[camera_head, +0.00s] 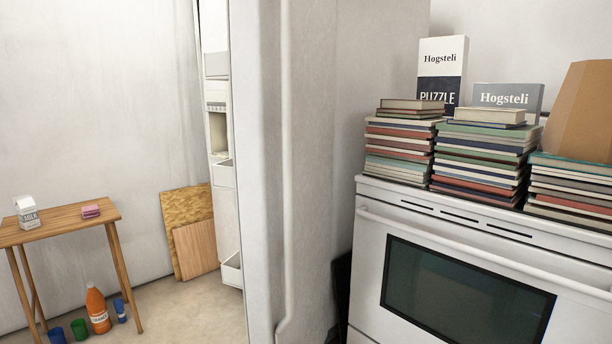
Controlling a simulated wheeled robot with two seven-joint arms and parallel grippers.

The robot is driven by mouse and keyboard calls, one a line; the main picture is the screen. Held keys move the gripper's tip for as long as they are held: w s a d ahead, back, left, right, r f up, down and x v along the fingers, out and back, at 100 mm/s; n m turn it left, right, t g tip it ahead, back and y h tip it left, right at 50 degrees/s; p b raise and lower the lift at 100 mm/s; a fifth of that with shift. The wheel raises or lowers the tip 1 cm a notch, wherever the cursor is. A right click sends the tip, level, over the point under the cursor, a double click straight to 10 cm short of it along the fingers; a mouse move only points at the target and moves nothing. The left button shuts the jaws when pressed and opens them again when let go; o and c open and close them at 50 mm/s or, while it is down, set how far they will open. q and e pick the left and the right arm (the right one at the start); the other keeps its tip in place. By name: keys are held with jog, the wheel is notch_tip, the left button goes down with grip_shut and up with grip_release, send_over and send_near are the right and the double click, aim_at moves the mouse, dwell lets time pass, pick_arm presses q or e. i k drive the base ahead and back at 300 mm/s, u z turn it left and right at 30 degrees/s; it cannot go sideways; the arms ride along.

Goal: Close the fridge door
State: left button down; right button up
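The white fridge (375,90) stands in the middle of the head view, left of the stove. Its tall white door panel (258,170) rises close to me, with a long vertical handle strip (286,170) along it. Left of this panel a narrow opening shows white inner shelves and bins (224,175), so a door stands open. How far it is open I cannot tell. The top and bottom of the fridge are cut off by the frame. Neither of my grippers is in view.
A white stove (460,290) with stacks of books (480,160) stands at right. At left, a small wooden table (62,225) holds a milk carton (27,213); an orange bottle (97,310) and cups are beneath. Boards (193,248) lean on the wall. Some floor between is clear.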

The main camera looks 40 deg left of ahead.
aim_at(278, 63)
jog(key=i, duration=1.05)
jog(key=u, duration=1.8)
